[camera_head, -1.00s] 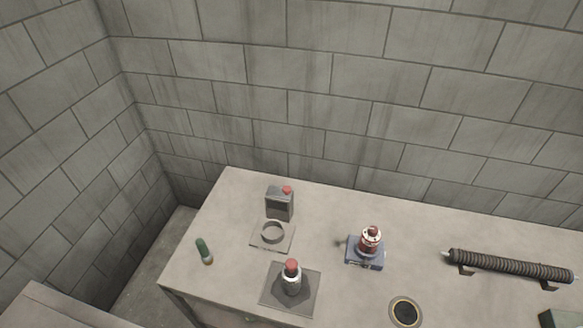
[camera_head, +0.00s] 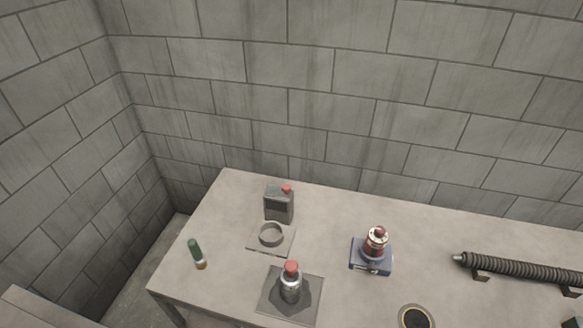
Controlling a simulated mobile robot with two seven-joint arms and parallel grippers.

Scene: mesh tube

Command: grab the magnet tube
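No single object can be told for certain as the magnet tube. A long dark ribbed tube (camera_head: 520,268) with a pointed metal end lies on two small supports at the right of the table, and its right end is cut off by the frame. A small green tube (camera_head: 195,252) with an orange-and-white end lies near the table's left edge. Neither of my grippers shows in the head view.
On the table (camera_head: 330,205) are a grey box with a red knob (camera_head: 279,205), a ring on a square plate (camera_head: 271,235), a red-capped bottle on a dark plate (camera_head: 290,286), a red device on a blue base (camera_head: 374,246) and a black disc (camera_head: 416,318). Block walls stand behind and left.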

